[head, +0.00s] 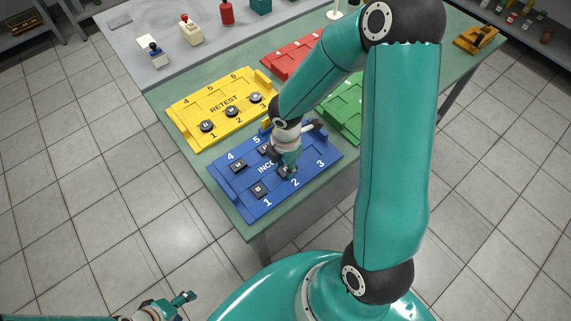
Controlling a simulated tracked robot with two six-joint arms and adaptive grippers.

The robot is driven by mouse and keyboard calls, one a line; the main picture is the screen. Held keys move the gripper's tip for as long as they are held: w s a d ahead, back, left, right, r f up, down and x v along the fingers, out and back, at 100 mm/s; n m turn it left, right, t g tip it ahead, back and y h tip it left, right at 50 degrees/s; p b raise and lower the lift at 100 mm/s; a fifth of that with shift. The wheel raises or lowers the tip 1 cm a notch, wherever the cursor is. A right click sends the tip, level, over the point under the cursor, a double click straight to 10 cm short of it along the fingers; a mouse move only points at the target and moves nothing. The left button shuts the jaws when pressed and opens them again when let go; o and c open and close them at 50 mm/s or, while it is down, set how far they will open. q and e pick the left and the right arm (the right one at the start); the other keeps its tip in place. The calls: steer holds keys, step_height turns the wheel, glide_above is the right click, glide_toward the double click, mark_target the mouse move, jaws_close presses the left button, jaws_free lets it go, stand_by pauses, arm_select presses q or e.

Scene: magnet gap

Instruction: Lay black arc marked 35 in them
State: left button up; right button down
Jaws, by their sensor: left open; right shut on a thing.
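A blue tray (225,185) with numbered places 1 to 6 lies at the near end of the table. Small black pieces sit on it, one near 1 (258,189), one near 4 (238,166) and one near 5 (266,149); their marks are too small to read. My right gripper (286,168) is low over the blue tray near 2, shut on a small dark piece that it mostly hides. I cannot tell whether that piece touches the tray. My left gripper (184,302) is open and empty, low at the bottom left, away from the table.
A yellow RETEST tray (185,112) holds round black pieces along 1, 2 and 3. Red (290,55) and green (345,108) trays lie beyond, partly behind my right arm. Two small knobbed fixtures (153,52) (190,30) and a red cylinder (226,13) stand at the back.

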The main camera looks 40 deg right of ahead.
steer(key=shift+f, duration=0.15)
stand_by(0.5)
steer(key=c, duration=0.8)
jaws_free()
steer(key=c, duration=0.5)
step_height(320, 180, up, 5)
steer(key=p, duration=0.4)
steer(key=shift+f, duration=0.2)
steer(key=o, duration=0.6)
